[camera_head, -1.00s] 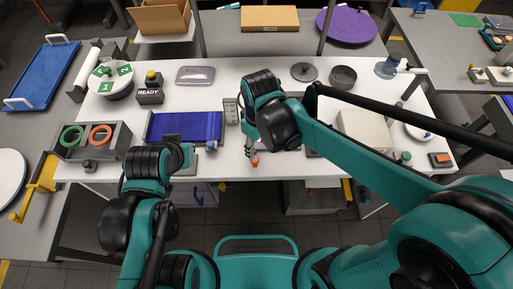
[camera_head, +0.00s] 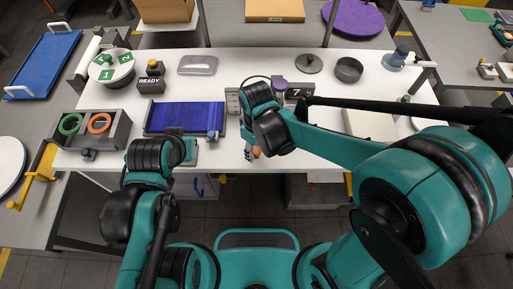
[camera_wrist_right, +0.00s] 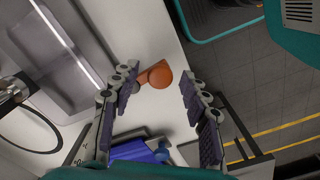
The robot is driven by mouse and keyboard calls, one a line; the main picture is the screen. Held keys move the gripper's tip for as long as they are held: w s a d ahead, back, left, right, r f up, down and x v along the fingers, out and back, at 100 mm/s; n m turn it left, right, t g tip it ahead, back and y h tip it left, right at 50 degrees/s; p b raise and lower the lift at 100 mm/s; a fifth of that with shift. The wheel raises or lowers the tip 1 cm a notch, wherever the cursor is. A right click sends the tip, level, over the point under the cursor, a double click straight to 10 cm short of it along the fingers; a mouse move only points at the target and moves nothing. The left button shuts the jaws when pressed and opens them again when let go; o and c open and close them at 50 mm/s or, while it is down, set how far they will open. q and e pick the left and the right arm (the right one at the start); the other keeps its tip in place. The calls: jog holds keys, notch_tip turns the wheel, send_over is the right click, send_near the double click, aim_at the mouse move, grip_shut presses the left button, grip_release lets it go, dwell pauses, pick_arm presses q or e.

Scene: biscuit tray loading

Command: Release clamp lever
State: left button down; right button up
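The clamp lever is an orange-brown arm with a round knob (camera_wrist_right: 156,75), near the bench's front edge in the right wrist view. In the head view its orange knob (camera_head: 257,152) shows small beside my right gripper (camera_head: 250,152). In the right wrist view that gripper (camera_wrist_right: 157,80) is open, its fingers on either side of the knob, with visible gaps and nothing held. The lever's mounting is only partly visible. My left gripper (camera_head: 190,152) is low near the front of the blue tray (camera_head: 183,118); its fingers are too hidden to read.
A grey holder (camera_head: 120,128) with green and orange rings stands left. A READY sign (camera_head: 151,86) is behind the blue tray. A black display showing 7 (camera_head: 298,94) is behind my right forearm. A dark round dish (camera_head: 349,69) stands at the back right.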

grip_shut()
jog(key=shift+a+m, duration=0.35)
jog(key=shift+m, duration=0.45)
jog(key=shift+o, duration=0.3)
grip_release()
notch_tip(320, 180, up, 12)
